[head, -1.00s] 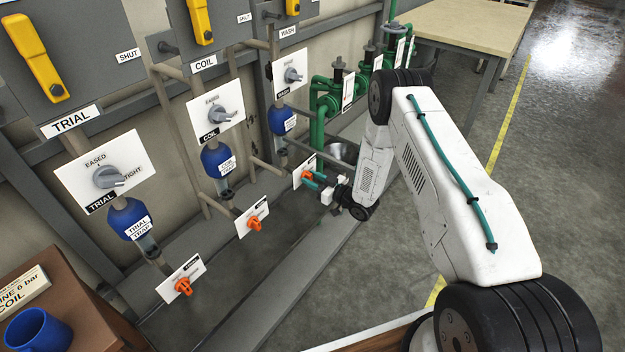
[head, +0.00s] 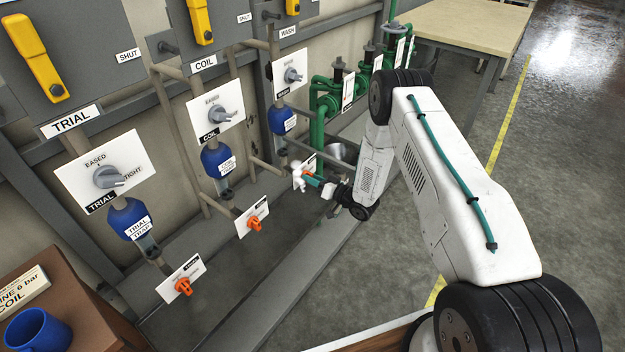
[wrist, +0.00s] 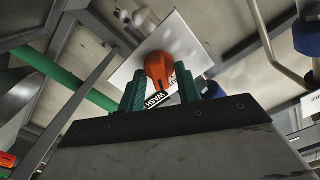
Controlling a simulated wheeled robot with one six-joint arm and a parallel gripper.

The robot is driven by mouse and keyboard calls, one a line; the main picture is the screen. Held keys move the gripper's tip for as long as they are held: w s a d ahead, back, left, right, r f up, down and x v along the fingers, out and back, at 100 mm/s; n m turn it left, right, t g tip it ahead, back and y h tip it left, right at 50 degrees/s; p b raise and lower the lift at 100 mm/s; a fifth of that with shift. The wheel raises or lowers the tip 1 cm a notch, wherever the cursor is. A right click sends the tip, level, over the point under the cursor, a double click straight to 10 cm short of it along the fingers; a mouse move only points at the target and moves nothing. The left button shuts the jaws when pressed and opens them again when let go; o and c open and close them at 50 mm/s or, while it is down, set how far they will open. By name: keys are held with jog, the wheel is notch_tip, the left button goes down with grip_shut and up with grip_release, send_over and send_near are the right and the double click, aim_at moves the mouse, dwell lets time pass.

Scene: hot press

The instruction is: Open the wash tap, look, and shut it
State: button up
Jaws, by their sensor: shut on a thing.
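The wash tap has an orange handle (wrist: 160,68) on a white plate (wrist: 190,45) marked WASH, seen in the wrist view. The green fingers of my gripper (wrist: 163,82) stand on either side of the handle and are shut on it. In the head view my gripper (head: 316,180) reaches the wash tap's plate (head: 310,161) from the right. A white puff (head: 298,178), like steam, shows at the tap and hides part of it. The handle's exact angle is hard to tell.
The coil tap (head: 254,224) and trial tap (head: 183,287) are similar orange handles to the left. Above them are grey dials, blue traps and yellow levers. Green pipework (head: 322,105) stands behind the wash tap, with a metal bowl (head: 343,152) nearby. Open floor lies right.

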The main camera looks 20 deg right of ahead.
jog(key=m, duration=1.2)
jog(key=shift+d+f, duration=0.15)
dwell(0.3)
jog(key=o, duration=0.6)
jog(key=v, duration=0.7)
jog(key=shift+s+d, duration=0.25)
jog(key=shift+s, duration=0.05)
